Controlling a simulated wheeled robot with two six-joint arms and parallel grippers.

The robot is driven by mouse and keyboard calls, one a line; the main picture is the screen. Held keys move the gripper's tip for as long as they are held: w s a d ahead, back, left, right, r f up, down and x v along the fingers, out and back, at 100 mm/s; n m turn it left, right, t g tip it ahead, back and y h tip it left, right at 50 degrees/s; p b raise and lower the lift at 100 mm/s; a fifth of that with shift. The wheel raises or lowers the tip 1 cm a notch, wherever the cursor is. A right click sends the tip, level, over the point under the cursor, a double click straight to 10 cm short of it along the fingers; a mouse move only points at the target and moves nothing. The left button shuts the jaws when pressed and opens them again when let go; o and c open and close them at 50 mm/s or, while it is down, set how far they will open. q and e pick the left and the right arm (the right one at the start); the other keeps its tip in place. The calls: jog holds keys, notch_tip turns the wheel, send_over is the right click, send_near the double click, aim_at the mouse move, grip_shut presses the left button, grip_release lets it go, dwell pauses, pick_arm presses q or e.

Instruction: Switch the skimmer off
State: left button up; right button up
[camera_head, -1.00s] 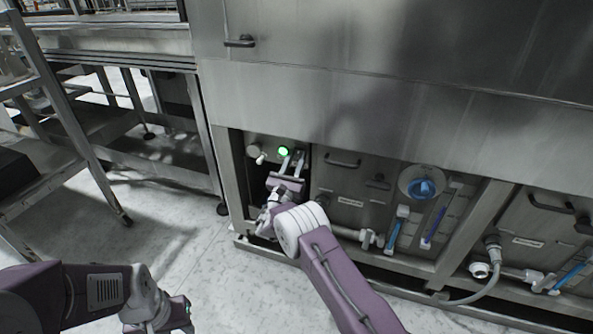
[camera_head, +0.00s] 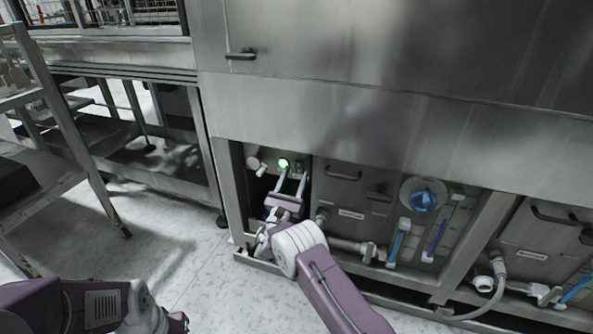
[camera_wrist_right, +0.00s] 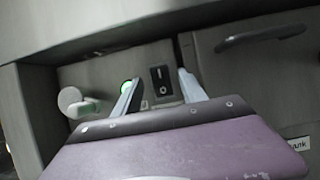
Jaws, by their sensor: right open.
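The skimmer's control panel is in the recess at the lower left of the steel machine. In the right wrist view a black rocker switch (camera_wrist_right: 160,80) with light markings is on it. A lit green lamp (camera_head: 283,162) sits left of the switch; one finger partly covers it in the wrist view. My right gripper (camera_head: 293,176) is open and empty, its fingers pointing at the panel on either side of the switch in the wrist view (camera_wrist_right: 158,78). Contact cannot be told. My left gripper is barely in frame at the bottom left, its jaws hidden.
A pale knob (camera_wrist_right: 70,100) sits left of the lamp. To the right are a steel door with a handle (camera_head: 343,171), a blue-centred dial (camera_head: 423,199) and pipework. A steel frame post bounds the recess on the left. A metal stair (camera_head: 60,130) stands left on open floor.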

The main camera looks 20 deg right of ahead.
jog(key=p+v, duration=0.2)
jog(key=v, duration=0.5)
jog(key=shift+s, duration=0.15)
